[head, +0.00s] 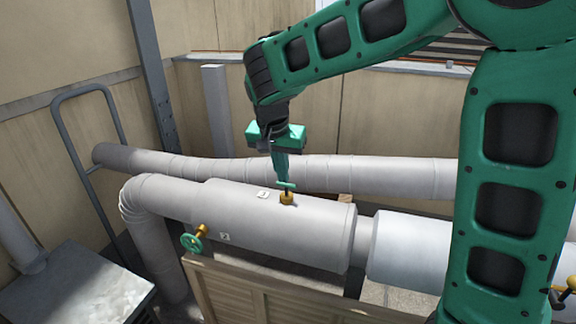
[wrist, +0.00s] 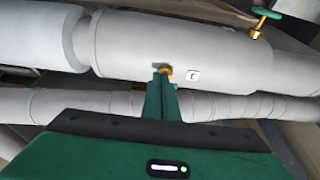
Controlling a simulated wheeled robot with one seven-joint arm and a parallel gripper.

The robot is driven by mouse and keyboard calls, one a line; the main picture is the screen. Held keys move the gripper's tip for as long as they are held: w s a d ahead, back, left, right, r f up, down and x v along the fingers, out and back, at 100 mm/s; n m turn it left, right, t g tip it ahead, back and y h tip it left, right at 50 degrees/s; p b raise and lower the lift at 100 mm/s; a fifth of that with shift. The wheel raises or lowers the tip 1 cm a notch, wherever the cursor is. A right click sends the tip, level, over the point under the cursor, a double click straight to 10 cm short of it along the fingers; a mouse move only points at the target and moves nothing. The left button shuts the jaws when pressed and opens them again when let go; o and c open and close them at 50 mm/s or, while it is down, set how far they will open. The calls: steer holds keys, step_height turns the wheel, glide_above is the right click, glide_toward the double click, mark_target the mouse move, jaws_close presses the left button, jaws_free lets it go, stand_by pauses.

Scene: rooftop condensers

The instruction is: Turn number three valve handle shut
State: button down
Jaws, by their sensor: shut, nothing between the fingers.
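A brass valve (head: 287,198) with a small green handle (head: 287,186) stands on top of the large grey insulated pipe. A small white tag (head: 263,195) lies beside it; its mark is too small to read surely. My gripper (head: 281,180) points down with its fingers shut and tips at or just above this handle; I cannot tell whether they touch. In the wrist view my shut fingers (wrist: 161,82) cover most of the valve, and only some brass (wrist: 166,71) shows beside the tag (wrist: 193,76).
Another brass valve with a round green handwheel (head: 192,243) sticks out of the pipe's front left, by a tag (head: 224,237) that seems to read 2. A dark-handled brass valve (head: 567,290) is at the far right. A thinner pipe (head: 400,177) runs behind.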

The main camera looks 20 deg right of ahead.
mark_target(287, 190)
steer(key=w+d+f, duration=0.1)
steer(key=f, duration=0.1)
steer(key=w+f, duration=0.1)
steer(key=f, duration=0.1)
steer(key=w+d+f, duration=0.1)
steer(key=f, duration=0.1)
steer(key=shift+w+d+f, duration=0.2)
steer(key=shift+d+f, duration=0.05)
steer(key=shift+d, duration=0.05)
steer(key=shift+w+d+f, duration=0.15)
steer(key=shift+w+d, duration=0.3)
steer(key=shift+w, duration=0.1)
steer(key=shift+a, duration=0.25)
